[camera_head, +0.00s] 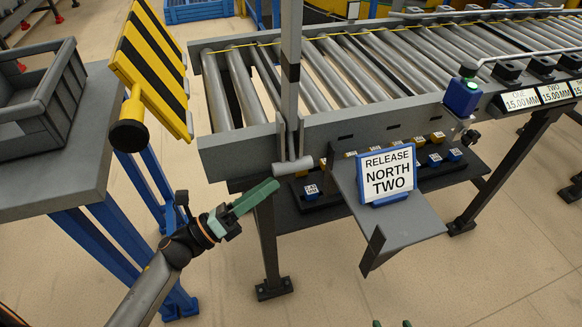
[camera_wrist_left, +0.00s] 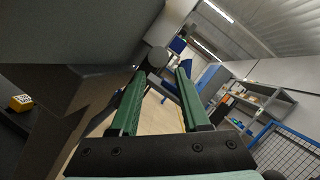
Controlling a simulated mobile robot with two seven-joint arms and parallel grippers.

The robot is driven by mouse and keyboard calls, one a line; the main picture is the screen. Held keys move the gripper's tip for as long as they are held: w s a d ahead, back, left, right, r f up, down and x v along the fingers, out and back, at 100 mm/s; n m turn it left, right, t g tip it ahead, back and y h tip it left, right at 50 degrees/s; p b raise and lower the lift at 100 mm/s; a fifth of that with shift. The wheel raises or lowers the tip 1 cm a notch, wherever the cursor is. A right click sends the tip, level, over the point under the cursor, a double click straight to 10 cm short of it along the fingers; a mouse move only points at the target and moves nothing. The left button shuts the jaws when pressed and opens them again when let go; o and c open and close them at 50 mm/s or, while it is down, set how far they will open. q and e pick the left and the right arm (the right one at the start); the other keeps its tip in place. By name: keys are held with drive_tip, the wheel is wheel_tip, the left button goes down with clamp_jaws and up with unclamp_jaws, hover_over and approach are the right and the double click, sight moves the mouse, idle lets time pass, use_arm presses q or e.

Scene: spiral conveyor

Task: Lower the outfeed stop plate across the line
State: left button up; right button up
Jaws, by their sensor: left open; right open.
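The stop plate (camera_head: 150,65), striped yellow and black, stands raised and tilted at the line's left end. A round black-ended yellow knob (camera_head: 129,128) sits at its lower left. A short grey cylinder (camera_head: 293,166) sticks out at the foot of the upright post (camera_head: 290,75) beside the rollers. My left gripper (camera_head: 272,186) is open and empty, just below and left of this cylinder. In the left wrist view, a grey rounded end (camera_wrist_left: 157,57) shows beyond and between the open fingertips (camera_wrist_left: 160,74). Only the green fingertips of my right gripper (camera_head: 391,323) show, apart, at the bottom edge.
The roller conveyor (camera_head: 345,125) runs to the upper right. A shelf with a "RELEASE NORTH TWO" sign (camera_head: 388,174) juts out in front. A grey bin (camera_head: 45,95) stands on a blue-legged table (camera_head: 80,165) at left. The floor in front is clear.

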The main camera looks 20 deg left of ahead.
sight(290, 171)
use_arm(q)
drive_tip(key=x, duration=0.6)
drive_tip(key=shift+w+d, duration=0.1)
drive_tip(key=shift+w, duration=0.1)
clamp_jaws()
idle(1.2)
